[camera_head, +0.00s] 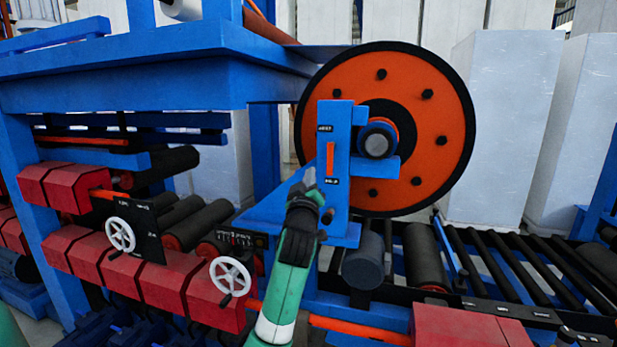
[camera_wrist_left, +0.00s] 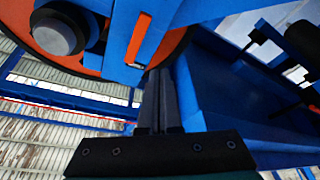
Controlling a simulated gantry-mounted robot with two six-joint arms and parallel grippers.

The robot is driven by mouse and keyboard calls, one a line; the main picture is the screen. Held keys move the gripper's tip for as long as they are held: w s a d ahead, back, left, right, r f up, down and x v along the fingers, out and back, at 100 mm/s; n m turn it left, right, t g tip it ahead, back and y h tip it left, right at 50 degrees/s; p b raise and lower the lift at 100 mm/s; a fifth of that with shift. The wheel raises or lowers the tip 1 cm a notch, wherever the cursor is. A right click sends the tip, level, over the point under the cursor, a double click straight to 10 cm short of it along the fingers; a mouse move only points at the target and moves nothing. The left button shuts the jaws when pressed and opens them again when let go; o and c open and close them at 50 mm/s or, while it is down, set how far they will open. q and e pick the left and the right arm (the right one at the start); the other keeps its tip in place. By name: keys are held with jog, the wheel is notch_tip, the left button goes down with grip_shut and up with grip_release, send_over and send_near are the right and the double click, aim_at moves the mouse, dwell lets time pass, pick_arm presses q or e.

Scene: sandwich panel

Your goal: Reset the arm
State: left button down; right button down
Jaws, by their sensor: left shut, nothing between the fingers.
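My left arm, green with a white band, comes up from the bottom of the head view. Its black left gripper (camera_head: 309,178) is shut and empty, with its tip in front of the blue upright panel. In the left wrist view the two dark fingers (camera_wrist_left: 160,98) lie together, pointing at the blue panel. The blue panel (camera_head: 337,125) carries an orange slot (camera_head: 330,159) with small labels above and below it. The slot also shows in the left wrist view (camera_wrist_left: 138,38). I cannot tell whether the fingertips touch the panel. My right gripper is not in view.
A large orange wheel (camera_head: 425,90) with a black rim stands behind the panel. White handwheels (camera_head: 230,276) and red blocks (camera_head: 160,290) sit at lower left. A roller conveyor (camera_head: 520,265) runs off to the right. Blue framework (camera_head: 120,75) fills the upper left.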

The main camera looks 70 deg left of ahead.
pick_arm(q)
jog(key=shift+s+d, duration=0.15)
jog(key=shift+d, duration=0.4)
jog(key=shift+s+d, duration=0.15)
jog(key=shift+d, duration=0.4)
jog(key=w+d+r+m+t+h, duration=0.25)
jog(key=w+d+t, duration=0.3)
jog(key=d, duration=0.55)
jog(key=w+d+r+m+t+h, duration=0.1)
jog(key=w+d+m+t+h, duration=0.4)
jog(key=d, duration=0.7)
jog(key=s+d+r+m+t+h, duration=0.3)
jog(key=d+m+h, duration=0.15)
jog(key=d, duration=0.35)
jog(key=s+d+r+m+t+h, duration=0.3)
jog(key=d+m+h, duration=0.15)
jog(key=d, duration=0.25)
jog(key=s+d+r+m+t+h, duration=0.3)
jog(key=d+m+h, duration=0.15)
jog(key=d, duration=0.35)
notch_tip(320, 180, up, 32)
jog(key=p, duration=3.2)
jog(key=shift+a, duration=0.35)
